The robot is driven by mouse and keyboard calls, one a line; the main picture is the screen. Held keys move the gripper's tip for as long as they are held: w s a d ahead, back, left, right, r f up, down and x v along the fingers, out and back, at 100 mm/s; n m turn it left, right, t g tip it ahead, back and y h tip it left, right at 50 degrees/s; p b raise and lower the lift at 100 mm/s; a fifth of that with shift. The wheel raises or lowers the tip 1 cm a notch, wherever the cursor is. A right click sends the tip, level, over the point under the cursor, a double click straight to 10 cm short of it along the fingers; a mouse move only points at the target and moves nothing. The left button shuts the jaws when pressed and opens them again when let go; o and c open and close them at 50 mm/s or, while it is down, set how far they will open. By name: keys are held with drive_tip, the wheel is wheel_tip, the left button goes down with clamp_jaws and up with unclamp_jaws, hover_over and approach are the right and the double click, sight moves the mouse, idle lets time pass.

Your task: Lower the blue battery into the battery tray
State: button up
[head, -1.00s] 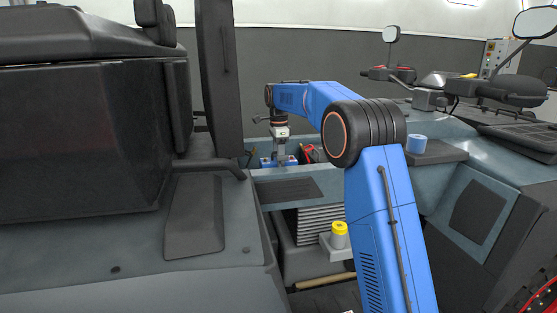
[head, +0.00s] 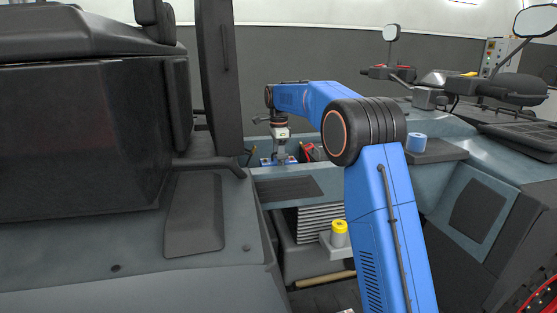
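The blue battery (head: 266,162) shows as a small blue strip low in the recess of the vehicle body, between the dark upright panel and my arm's elbow. My gripper (head: 281,160) points straight down at the battery's top and appears shut on it. The fingers are small in the head view and their grip is hard to make out. The front rim of the recess hides the battery's lower part. The battery tray is hidden behind this rim, so I cannot tell whether the battery touches it.
A red-and-black part (head: 310,152) lies just right of the battery. The tall dark panel (head: 219,80) stands close on the left. A yellow-capped container (head: 339,234) sits in an opening below. A blue cylinder (head: 416,142) stands on a dark ledge at right.

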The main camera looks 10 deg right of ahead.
drive_tip(key=shift+f, duration=0.9)
idle(0.8)
idle(0.5)
drive_tip(key=o, duration=1.6)
wheel_tip(320, 180, up, 18)
drive_tip(key=shift+f, duration=0.2)
